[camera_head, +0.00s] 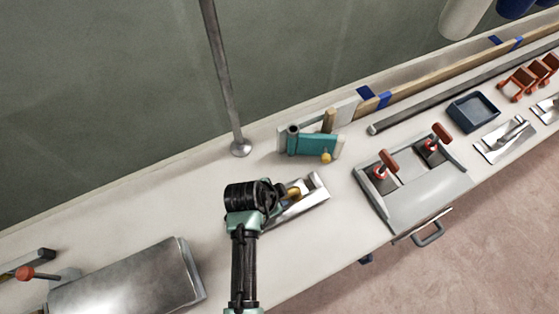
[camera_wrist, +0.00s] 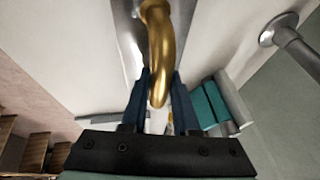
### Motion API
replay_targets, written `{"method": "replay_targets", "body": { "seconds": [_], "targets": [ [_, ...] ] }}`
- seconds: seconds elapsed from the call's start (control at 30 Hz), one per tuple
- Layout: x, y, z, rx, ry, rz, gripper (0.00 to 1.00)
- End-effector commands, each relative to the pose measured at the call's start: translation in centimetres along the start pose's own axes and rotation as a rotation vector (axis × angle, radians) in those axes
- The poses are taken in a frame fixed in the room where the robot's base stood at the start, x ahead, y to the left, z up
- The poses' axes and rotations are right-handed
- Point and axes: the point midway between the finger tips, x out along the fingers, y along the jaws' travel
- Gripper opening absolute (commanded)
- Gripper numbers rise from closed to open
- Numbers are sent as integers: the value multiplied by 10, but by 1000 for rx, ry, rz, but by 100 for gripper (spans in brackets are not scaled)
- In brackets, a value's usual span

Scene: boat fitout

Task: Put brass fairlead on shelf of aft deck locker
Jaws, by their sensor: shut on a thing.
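The brass fairlead (camera_wrist: 158,35) is a curved golden piece between the two blue fingers of my gripper (camera_wrist: 160,88) in the wrist view. My gripper is shut on it. In the head view a small part of the fairlead (camera_head: 293,192) shows beside the dark wrist, over a shiny metal plate (camera_head: 312,200) on the white deck. Whether the fairlead still touches the plate I cannot tell. I cannot make out a shelf or say which thing is the aft deck locker.
A metal post (camera_head: 239,146) and a teal block (camera_head: 306,143) stand behind. A grey panel with two red handles (camera_head: 387,160) lies right, then a blue tray (camera_head: 473,112) and more metal plates. A metal box (camera_head: 125,280) is at left. Deck between box and plate is clear.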

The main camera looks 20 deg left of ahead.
Motion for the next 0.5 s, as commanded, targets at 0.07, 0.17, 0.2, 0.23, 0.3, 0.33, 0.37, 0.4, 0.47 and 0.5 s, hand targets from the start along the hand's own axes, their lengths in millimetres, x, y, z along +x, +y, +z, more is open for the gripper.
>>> {"method": "replay_targets", "body": {
  "seconds": [0.07,0.17,0.2,0.23,0.3,0.33,0.37,0.4,0.47,0.5],
  "targets": [
    [-16,-6,-8,1,5,-8,0],
    [-33,-9,-15,2,5,-8,0],
    [-40,-11,-18,1,5,-8,0],
    [-45,-12,-20,1,5,-8,0],
    [-55,-14,-24,1,5,-8,0],
    [-58,-14,-26,1,4,-7,0],
    [-62,-15,-27,1,4,-7,0],
    [-65,-16,-28,0,4,-6,0],
    [-69,-16,-30,-1,3,-6,0],
    [-71,-17,-30,-1,3,-5,0]
  ]
}}
